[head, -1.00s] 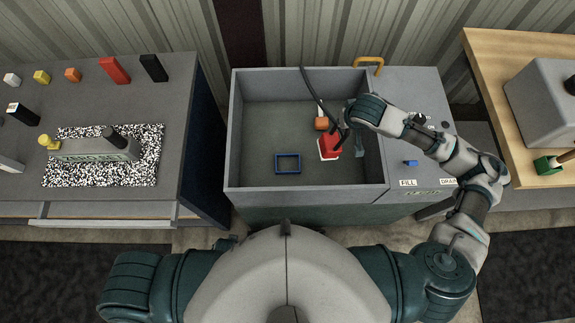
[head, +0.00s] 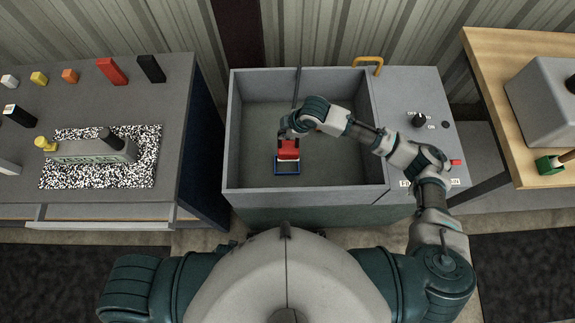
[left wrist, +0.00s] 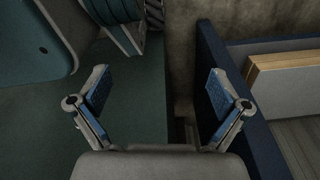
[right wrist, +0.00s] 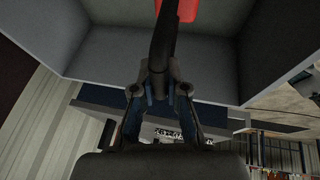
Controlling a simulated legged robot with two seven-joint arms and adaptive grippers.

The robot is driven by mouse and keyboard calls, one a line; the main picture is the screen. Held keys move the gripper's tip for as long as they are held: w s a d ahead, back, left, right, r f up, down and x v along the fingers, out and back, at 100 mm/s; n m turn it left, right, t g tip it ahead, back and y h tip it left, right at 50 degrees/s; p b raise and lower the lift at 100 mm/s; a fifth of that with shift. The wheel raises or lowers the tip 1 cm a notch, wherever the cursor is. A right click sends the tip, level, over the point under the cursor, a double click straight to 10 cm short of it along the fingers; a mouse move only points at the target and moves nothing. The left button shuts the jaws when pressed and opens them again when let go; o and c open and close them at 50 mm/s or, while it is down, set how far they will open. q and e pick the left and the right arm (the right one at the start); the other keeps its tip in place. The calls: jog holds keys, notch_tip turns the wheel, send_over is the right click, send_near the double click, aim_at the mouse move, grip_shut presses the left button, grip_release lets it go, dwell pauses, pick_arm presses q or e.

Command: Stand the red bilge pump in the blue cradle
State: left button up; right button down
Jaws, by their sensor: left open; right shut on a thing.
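The red bilge pump (head: 288,150) is in the grey basin, with a dark hose (head: 297,85) running to the back wall. My right gripper (head: 288,134) is shut on the pump's dark upper part; the right wrist view shows its fingers (right wrist: 160,95) closed there, with red beyond. The blue cradle (head: 287,173) is on the basin floor. The pump looks upright, over or in the cradle's back part; I cannot tell whether it touches. My left gripper (left wrist: 160,100) is open and empty in the left wrist view, and out of the head view.
The basin's walls (head: 305,191) surround pump and cradle. Its floor is clear to the right. A panel with a black knob (head: 418,120) adjoins it. A bench (head: 110,195) with several blocks stands left, a wooden table (head: 500,110) right.

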jog(key=shift+a, duration=0.15)
jog(key=b, duration=0.3)
jog(key=shift+a+f+g+b, duration=0.15)
jog(key=shift+a+g+b, duration=0.15)
jog(key=shift+a, duration=0.05)
jog(key=b, duration=0.1)
send_over(282, 147)
jog(key=f, duration=0.5)
jog(key=shift+s+d, duration=0.2)
jog(key=shift+d, duration=0.05)
jog(key=shift+f, duration=0.75)
notch_tip(282, 147, down, 3)
jog(key=shift+a+f+b, duration=0.1)
jog(key=shift+a+b, duration=0.05)
jog(key=shift+b, duration=0.3)
pick_arm(q)
jog(key=w+r, duration=0.6)
jog(key=r, duration=0.6)
jog(key=shift+w+d+r+t, duration=0.25)
jog(key=shift+w+d+t, duration=0.05)
jog(key=shift+w+t, duration=0.1)
pick_arm(e)
jog(key=c, duration=1.2)
grip_release()
